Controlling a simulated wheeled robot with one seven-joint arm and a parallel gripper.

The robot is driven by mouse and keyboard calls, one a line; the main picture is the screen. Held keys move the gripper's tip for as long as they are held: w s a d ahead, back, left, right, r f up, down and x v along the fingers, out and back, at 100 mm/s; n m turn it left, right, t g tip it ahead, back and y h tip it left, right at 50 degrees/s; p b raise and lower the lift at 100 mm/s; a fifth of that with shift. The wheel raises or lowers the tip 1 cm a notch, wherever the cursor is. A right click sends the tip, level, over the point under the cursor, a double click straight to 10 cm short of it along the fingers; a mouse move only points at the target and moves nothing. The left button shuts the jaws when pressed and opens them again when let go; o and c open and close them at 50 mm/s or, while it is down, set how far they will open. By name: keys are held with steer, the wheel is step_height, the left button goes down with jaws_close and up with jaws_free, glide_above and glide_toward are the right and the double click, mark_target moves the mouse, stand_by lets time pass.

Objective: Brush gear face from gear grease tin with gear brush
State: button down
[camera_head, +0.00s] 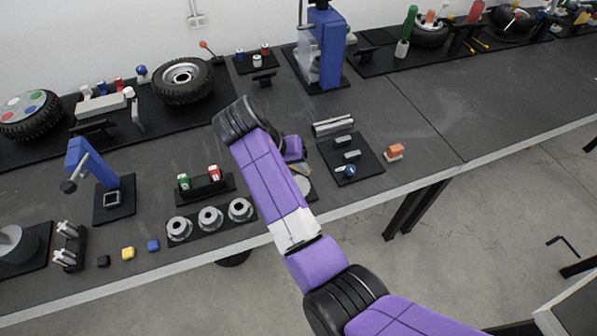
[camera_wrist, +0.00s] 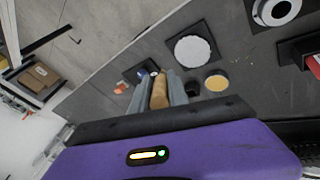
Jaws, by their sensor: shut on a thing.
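My gripper (camera_wrist: 161,86) is shut on the tan wooden handle of the gear brush (camera_wrist: 159,96), between two grey fingers in the wrist view. The brush's bristles cannot be made out. The gear (camera_wrist: 192,50) is a pale, toothed-edged disc on a dark square plate, beyond the fingertips and slightly right. It also shows in the head view (camera_head: 304,187), partly hidden by my arm. The grease tin (camera_wrist: 216,82), round with a yellowish face, is right of the fingers, apart from them.
A small dark block (camera_wrist: 192,89) sits between the fingers and the tin. A dark tray (camera_head: 350,160) with metal parts and an orange block (camera_head: 395,152) lie right of my arm. Several flanged rings (camera_head: 210,218) stand left.

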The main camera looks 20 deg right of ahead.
steer(key=shift+a, duration=0.25)
steer(key=shift+a+f+t, duration=0.1)
steer(key=shift+f+t, duration=0.2)
step_height(320, 180, down, 5)
steer(key=shift+r+b, duration=0.2)
steer(key=shift+b, duration=0.65)
